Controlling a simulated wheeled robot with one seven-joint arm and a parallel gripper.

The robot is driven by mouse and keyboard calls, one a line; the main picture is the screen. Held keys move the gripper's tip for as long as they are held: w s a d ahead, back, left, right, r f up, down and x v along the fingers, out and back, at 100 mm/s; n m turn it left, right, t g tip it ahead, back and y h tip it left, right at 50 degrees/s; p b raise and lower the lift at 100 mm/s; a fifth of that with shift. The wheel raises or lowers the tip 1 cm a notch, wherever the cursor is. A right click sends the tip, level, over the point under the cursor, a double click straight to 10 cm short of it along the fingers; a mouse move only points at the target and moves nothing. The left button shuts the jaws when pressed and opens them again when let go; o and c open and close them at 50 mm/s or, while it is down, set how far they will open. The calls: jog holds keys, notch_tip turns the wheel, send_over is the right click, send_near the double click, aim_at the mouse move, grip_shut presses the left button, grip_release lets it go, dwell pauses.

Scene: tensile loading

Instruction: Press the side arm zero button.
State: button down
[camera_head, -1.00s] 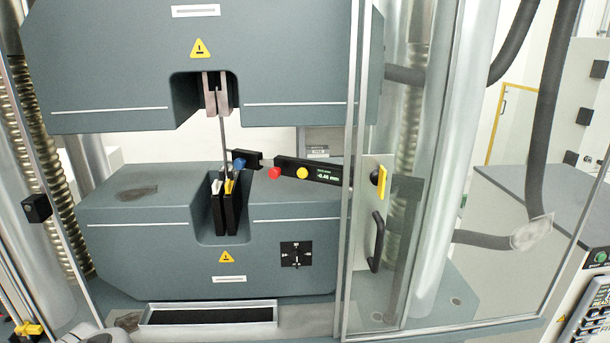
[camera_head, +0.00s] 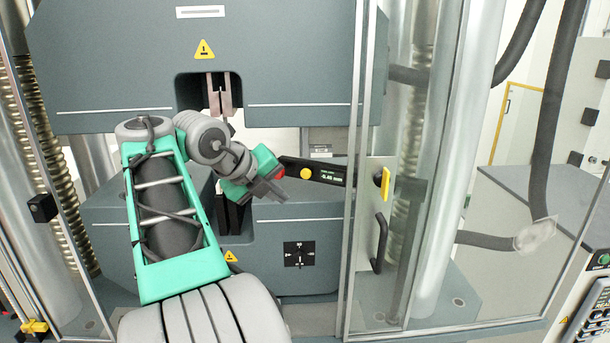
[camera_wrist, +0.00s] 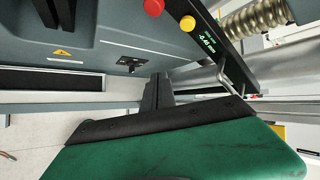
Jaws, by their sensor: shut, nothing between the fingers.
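The side arm (camera_head: 326,173) is a black bar with a small display reading about -0.45 mm. It carries a yellow button (camera_head: 306,174) and a red button (camera_head: 281,172); which one is zero I cannot read. In the wrist view the red button (camera_wrist: 153,7) and yellow button (camera_wrist: 187,23) sit at the top, beyond the fingers. My gripper (camera_head: 281,193) is shut and empty, just below and left of the red button in the head view. It also shows in the wrist view (camera_wrist: 157,80). Whether it touches the side arm I cannot tell.
The upper grip (camera_head: 218,95) hangs above my arm, and the lower machine block (camera_head: 290,224) lies below. A clear door with a black handle (camera_head: 378,243) and yellow latch (camera_head: 385,183) stands to the right. Several machine columns flank the space.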

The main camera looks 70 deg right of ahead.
aim_at(306, 174)
jog(key=shift+s+r, duration=0.1)
jog(key=d+p, duration=0.2)
jog(key=d, duration=0.6)
jog(key=shift+d, duration=0.4)
jog(key=shift+s+d, duration=0.1)
dwell(1.8)
jog(key=shift+d, duration=0.3)
jog(key=shift+d, duration=0.55)
dwell(0.5)
jog(key=shift+a, duration=0.15)
jog(key=shift+a+b, duration=0.4)
jog(key=shift+a, duration=0.4)
